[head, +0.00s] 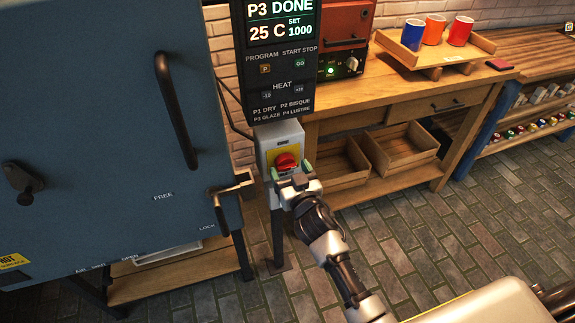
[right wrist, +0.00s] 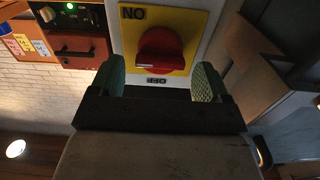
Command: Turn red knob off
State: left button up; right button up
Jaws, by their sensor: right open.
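The red knob (head: 286,161) sits on a yellow plate (head: 272,157) on a grey switch box (head: 268,137) below the kiln's control panel. My right gripper (head: 291,172) is open just in front of the knob. Its two green-padded fingers (right wrist: 163,80) are spread at the knob's lower left and lower right, with gaps. My left gripper is not in view.
The blue kiln door (head: 110,120) with its handle and latch stands close on the left. The control panel (head: 280,60) reads P3 DONE, 25 C. A wooden bench (head: 400,92) with a tray of cups (head: 470,50) stands behind right. The brick floor at right is clear.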

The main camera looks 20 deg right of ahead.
jog(key=shift+w, duration=1.05)
jog(key=c, duration=0.9)
jog(key=shift+o, duration=0.2)
